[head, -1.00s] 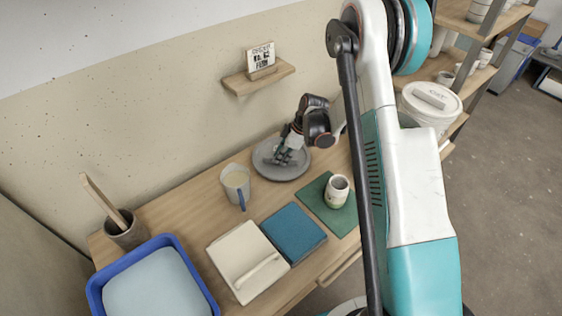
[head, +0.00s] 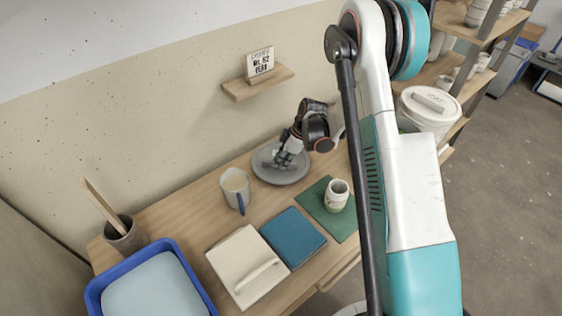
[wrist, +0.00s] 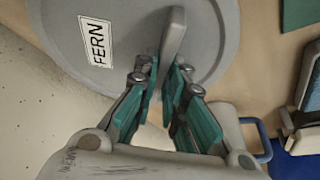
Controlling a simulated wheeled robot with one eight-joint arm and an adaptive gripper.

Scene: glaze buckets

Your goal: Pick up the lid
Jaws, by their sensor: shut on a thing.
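The lid is a grey round disc (head: 284,178) near the back of the wooden table. It also fills the top of the wrist view (wrist: 130,25), with a white "FERN" label (wrist: 96,41) and a raised bar handle (wrist: 174,38). My gripper (head: 284,158) is over the lid's middle, coming from above. In the wrist view my gripper (wrist: 168,78) has its teal fingers on either side of the near end of the handle, shut on it. The fingers hide part of the handle. I cannot tell whether the lid touches the table.
A pitcher (head: 235,187) with a blue handle stands left of the lid. A small cup (head: 337,194) stands on a green mat (head: 316,208) to the right. A blue slab (head: 293,238), a cream slab (head: 235,258) and a blue tub (head: 95,296) are nearer. A wall shelf (head: 240,91) is above.

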